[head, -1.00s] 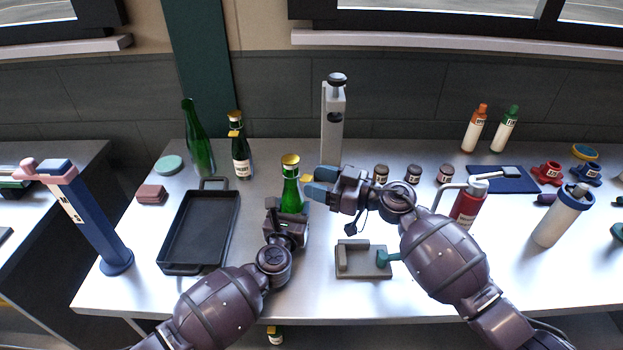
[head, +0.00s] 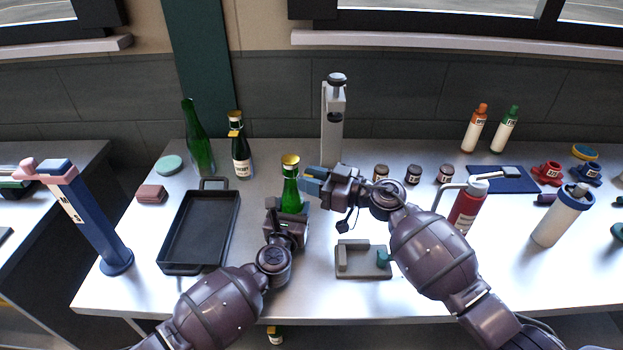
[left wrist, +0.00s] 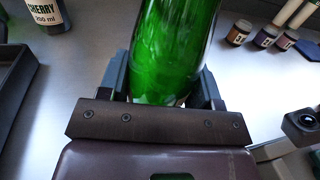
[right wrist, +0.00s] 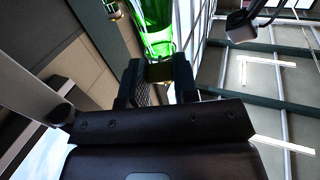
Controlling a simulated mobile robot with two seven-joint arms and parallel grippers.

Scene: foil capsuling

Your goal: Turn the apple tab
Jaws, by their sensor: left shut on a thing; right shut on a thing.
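The green bottle with a gold cap (head: 290,161) stands upright near the middle of the table; its label is hidden. My left gripper (head: 287,214) is shut around the bottle's lower body. The green glass (left wrist: 172,50) fills the middle of the left wrist view, between the fingers. My right gripper (head: 309,182) is shut at the right side of the bottle's neck, on the small yellow tab, which its fingertips mostly cover. In the right wrist view the closed fingers (right wrist: 158,72) lie in front of the green bottle (right wrist: 152,25).
A dark tray (head: 198,230) lies to the left. A cherry bottle (head: 241,160) with a yellow tab and a plain green bottle (head: 198,140) stand behind it. A grey post device (head: 333,125) stands behind my right gripper. Small jars (head: 413,174) and a grey fixture (head: 362,262) are to the right.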

